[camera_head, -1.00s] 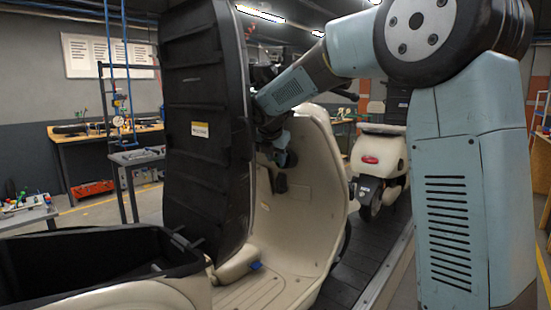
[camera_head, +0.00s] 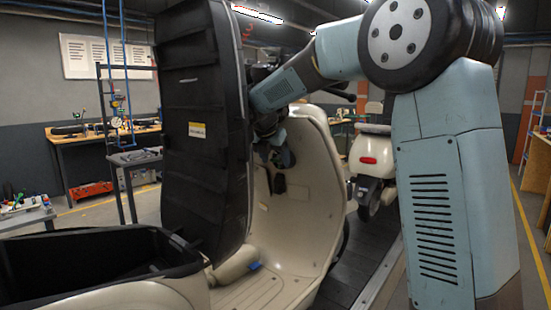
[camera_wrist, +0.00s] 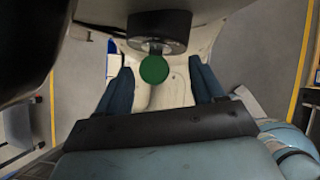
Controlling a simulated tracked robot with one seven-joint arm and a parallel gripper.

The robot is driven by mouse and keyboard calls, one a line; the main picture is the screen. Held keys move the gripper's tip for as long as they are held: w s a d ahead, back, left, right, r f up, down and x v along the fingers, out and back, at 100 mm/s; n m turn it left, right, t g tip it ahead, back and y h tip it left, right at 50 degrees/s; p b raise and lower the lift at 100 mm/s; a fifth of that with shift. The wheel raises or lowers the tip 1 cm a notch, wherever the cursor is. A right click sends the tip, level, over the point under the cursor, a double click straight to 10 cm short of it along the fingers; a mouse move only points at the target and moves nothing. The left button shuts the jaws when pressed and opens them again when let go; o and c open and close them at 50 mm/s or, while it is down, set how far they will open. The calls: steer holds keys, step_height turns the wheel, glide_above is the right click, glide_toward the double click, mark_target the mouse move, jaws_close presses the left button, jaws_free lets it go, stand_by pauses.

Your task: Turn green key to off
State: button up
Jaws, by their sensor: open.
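The green key (camera_wrist: 154,69) shows as a round green head in the wrist view, just below a dark round lock housing (camera_wrist: 159,32). My gripper (camera_wrist: 164,82) is open, with one blue finger on each side of the key and a gap on both sides. In the wrist view the key appears level with the fingertips; I cannot tell the depth between them. In the head view my gripper (camera_head: 279,157) is inside the front of the cream scooter (camera_head: 307,165), and the key cannot be made out there.
The raised black seat (camera_head: 200,130) stands upright left of my arm, with the open storage bin (camera_head: 95,265) below it. Another scooter (camera_head: 372,165) stands behind on the dark conveyor (camera_head: 365,265). A workbench (camera_head: 100,140) is at the back left.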

steer(key=shift+w+a+r, duration=0.15)
steer(key=shift+a+r, duration=0.05)
steer(key=shift+a, duration=0.05)
steer(key=shift+w, duration=0.1)
steer(key=t, duration=0.1)
steer(key=m+t+y, duration=0.1)
steer(key=t+y, duration=0.1)
steer(key=shift+s+d+f+m, duration=0.25)
steer(key=shift+f+m, duration=0.1)
steer(key=shift+m, duration=0.05)
steer(key=shift+f+m+t+y, duration=0.1)
steer(key=shift+m+t+y, duration=0.4)
steer(key=shift+t+y, duration=0.3)
steer(key=shift+s+f+m+t, duration=0.1)
steer(key=shift+m+t, duration=0.3)
steer(key=shift+t, duration=0.1)
steer(key=v, duration=1.4)
steer(key=s+d+f+m+g+h, duration=0.1)
steer(key=s+d+f+m, duration=0.2)
steer(key=s+d+m, duration=0.4)
steer(key=s+d+f+m+g+h, duration=0.1)
steer(key=s+d+f+m+g, duration=0.1)
steer(key=s+d+m, duration=0.5)
steer(key=shift+s+f+m+g, duration=0.3)
steer(key=shift+s+f+m, duration=0.1)
steer(key=shift+s+m, duration=0.45)
